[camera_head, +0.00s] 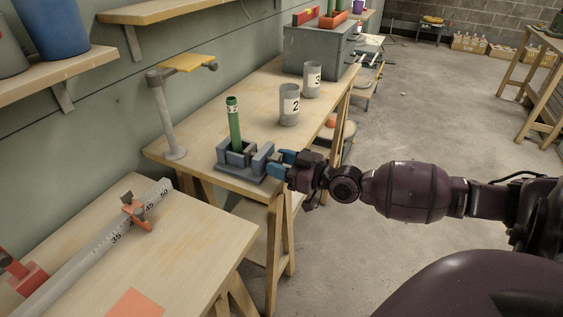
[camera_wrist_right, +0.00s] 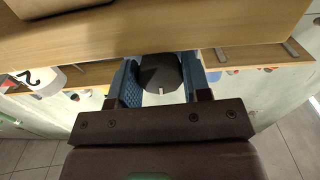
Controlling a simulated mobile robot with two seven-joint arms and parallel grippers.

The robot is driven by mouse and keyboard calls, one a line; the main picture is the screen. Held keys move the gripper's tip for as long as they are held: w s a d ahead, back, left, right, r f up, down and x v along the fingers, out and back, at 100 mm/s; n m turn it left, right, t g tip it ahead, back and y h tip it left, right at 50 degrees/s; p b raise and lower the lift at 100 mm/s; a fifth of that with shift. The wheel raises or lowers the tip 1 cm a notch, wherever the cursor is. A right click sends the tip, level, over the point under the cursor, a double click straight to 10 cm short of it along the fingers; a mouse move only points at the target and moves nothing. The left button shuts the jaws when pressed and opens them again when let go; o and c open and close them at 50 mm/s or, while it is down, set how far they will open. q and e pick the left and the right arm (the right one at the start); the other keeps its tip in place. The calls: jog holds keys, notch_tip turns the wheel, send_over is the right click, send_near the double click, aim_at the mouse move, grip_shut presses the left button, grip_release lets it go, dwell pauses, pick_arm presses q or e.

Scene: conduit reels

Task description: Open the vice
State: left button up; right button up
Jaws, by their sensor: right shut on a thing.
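The vice (camera_head: 241,160) is a grey-blue block near the front edge of the middle workbench. A green tube (camera_head: 234,125) stands upright in it, between its jaws. My right gripper (camera_head: 276,164) is at the vice's right end, its blue fingers level with the bench edge. In the right wrist view, the fingers (camera_wrist_right: 160,82) are shut on a dark round knob (camera_wrist_right: 160,72) in front of the bench edge. The gap between the vice jaws is partly hidden by the tube. My left gripper is not in view.
Grey cups marked 2 (camera_head: 289,105) and 3 (camera_head: 312,79) stand behind the vice. A post with a yellow top (camera_head: 186,63) stands to its left. A nearer bench (camera_head: 180,255) holds a ruler rail with an orange stop (camera_head: 136,213).

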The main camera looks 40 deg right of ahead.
jog(key=shift+r, duration=0.2)
jog(key=shift+n, duration=0.3)
jog(key=shift+f, duration=0.2)
jog(key=o, duration=0.9)
jog(key=shift+o, duration=0.2)
jog(key=shift+s+d, duration=0.15)
jog(key=shift+s, duration=0.2)
pick_arm(q)
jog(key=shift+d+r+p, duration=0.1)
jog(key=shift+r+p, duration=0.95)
jog(key=shift+p, duration=0.05)
pick_arm(e)
jog(key=v, duration=1)
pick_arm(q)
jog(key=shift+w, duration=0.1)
